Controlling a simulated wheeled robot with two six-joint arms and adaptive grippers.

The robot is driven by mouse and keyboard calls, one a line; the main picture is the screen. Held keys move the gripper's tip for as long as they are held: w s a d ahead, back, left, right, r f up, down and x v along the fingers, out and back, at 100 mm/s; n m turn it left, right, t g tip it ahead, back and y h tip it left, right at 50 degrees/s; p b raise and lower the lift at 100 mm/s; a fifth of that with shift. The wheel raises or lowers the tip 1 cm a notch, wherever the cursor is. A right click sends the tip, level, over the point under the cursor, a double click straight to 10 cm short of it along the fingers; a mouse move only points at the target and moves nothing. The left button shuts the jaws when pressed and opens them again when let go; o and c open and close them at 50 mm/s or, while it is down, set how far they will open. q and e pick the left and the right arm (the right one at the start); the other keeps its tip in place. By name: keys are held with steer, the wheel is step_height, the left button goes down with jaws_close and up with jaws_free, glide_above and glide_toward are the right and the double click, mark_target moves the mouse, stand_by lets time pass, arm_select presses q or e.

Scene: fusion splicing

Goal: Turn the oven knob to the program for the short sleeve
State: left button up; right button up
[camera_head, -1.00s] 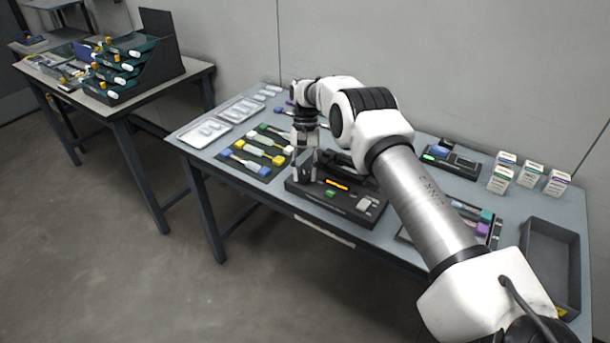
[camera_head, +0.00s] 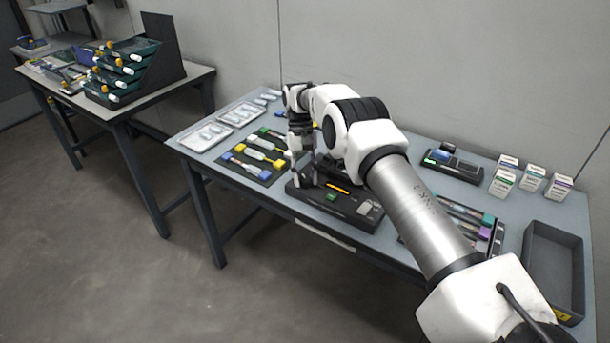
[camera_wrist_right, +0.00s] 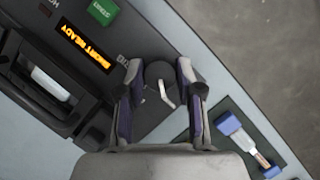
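The oven's knob (camera_wrist_right: 153,73), dark and round with a pale pointer, shows in the right wrist view. The two fingers of my right gripper (camera_wrist_right: 160,88) stand on either side of it, apart with a narrow gap; contact cannot be made out. The oven's orange display (camera_wrist_right: 84,46) reads SHORT READY, upside down in this view. In the head view the dark oven unit (camera_head: 350,208) sits near the table's front edge. My right gripper (camera_head: 303,178) is over its left end and hides the knob there. My left gripper is not in view.
Left of the oven lies a dark mat with blue, yellow and white connectors (camera_head: 240,161). A green button (camera_wrist_right: 103,11) is close to the display. Small cartons (camera_head: 531,178) and an empty dark tray (camera_head: 540,285) are on the right. A second table with stacked bins (camera_head: 122,70) stands left.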

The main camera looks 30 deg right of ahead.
mark_target(305, 178)
steer(key=shift+o, duration=1)
step_height(305, 178, up, 10)
steer(key=shift+f, duration=0.15)
